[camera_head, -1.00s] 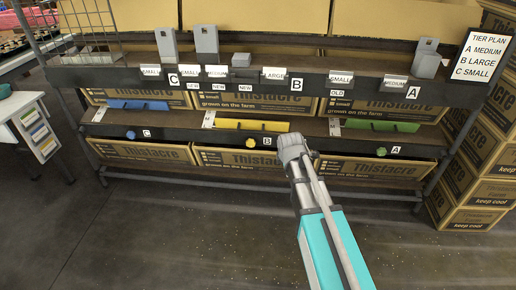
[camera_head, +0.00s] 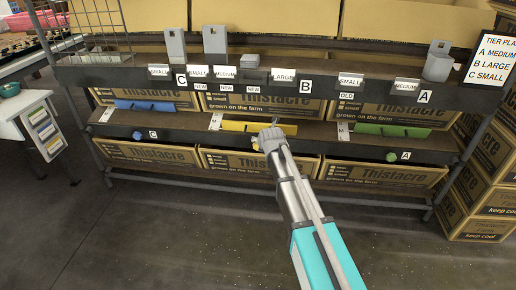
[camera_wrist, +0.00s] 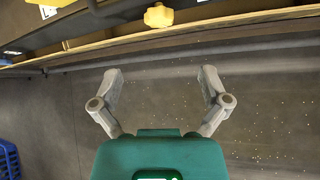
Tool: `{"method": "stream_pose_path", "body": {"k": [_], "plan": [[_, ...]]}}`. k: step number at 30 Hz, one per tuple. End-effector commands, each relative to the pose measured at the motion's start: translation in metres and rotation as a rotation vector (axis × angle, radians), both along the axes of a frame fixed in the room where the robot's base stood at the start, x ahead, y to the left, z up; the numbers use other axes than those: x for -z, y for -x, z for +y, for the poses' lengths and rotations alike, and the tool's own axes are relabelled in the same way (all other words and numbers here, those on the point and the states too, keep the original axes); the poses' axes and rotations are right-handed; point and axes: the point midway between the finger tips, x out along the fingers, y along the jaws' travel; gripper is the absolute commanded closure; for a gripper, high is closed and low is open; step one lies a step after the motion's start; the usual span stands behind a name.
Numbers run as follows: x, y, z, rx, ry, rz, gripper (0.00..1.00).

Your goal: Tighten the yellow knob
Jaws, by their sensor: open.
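The yellow knob (camera_wrist: 158,16) shows at the top middle of the wrist view, on the dark front edge of a shelf. My gripper (camera_wrist: 160,80) is open and empty, its two fingers spread wide below the knob in that picture and apart from it. In the head view my gripper (camera_head: 269,140) is in front of the middle of the lower shelf, by the yellow strip (camera_head: 238,126).
A blue knob (camera_head: 137,135) sits to the left on the same shelf edge, and a green knob (camera_head: 391,157) to the right. Cardboard boxes (camera_head: 225,160) stand below. An upper shelf (camera_head: 330,85) with labels runs above. The floor in front is clear.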

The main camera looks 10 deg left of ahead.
Motion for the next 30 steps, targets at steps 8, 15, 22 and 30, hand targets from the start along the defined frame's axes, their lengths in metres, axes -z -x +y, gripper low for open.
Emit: {"method": "stream_pose_path", "body": {"k": [8, 15, 22, 30], "plan": [[0.0, -0.001, 0.001, -0.007, 0.006, -0.005, 0.04], [0.002, -0.003, 0.001, -0.007, 0.005, -0.004, 0.04], [0.012, -0.013, 0.004, -0.006, 0.004, -0.004, 0.04], [0.033, -0.034, 0.01, -0.006, 0.004, -0.004, 0.04]]}}
